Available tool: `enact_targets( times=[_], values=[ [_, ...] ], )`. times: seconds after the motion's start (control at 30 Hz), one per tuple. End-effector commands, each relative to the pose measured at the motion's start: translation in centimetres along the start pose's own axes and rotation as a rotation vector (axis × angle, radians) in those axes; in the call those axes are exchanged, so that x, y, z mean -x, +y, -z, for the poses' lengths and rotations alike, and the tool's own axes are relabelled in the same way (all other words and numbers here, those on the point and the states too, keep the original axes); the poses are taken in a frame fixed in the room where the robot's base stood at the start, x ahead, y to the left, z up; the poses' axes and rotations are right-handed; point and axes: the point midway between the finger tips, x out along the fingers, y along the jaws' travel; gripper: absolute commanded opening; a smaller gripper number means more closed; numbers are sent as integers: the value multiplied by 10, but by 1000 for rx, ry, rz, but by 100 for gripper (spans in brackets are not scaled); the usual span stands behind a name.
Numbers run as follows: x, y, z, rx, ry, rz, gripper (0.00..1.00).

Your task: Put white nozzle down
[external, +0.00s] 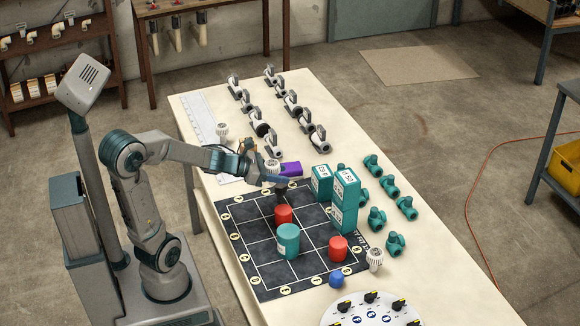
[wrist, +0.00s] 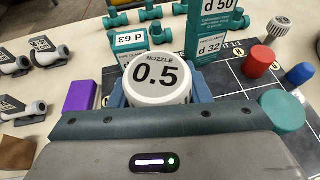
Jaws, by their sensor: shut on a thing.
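My gripper (external: 271,179) is shut on a white nozzle (external: 272,165) near the back edge of the black grid mat (external: 263,255). In the wrist view the nozzle's round top (wrist: 158,78) reads "NOZZLE 0.5", and it sits between my two blue fingers (wrist: 160,98). Its underside is hidden, so I cannot tell whether it touches anything below. Another white ribbed nozzle (external: 375,259) stands at the mat's right corner. A third white ribbed piece (external: 222,131) stands at the far left of the table.
The mat carries red cylinders (external: 338,249) and a teal cylinder (external: 288,242). Teal boxes (external: 345,200) stand at its right edge, and a purple block (external: 290,169) lies behind it. Teal valves (external: 396,243) and grey-white fittings (external: 319,138) line the table.

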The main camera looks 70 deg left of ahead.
Motion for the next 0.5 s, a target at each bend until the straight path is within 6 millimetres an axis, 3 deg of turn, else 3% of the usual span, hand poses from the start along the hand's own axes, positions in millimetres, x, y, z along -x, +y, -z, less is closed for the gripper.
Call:
enact_targets(
  times=[0.03,0.1,0.3,0.5],
  values=[
    [1,-27,-18,-36,2,91,22],
    [1,-65,-29,-88,2,219,22],
    [23,-170,-48,-239,2,586,22],
    [62,-246,-52,-363,2,883,22]
  ],
)
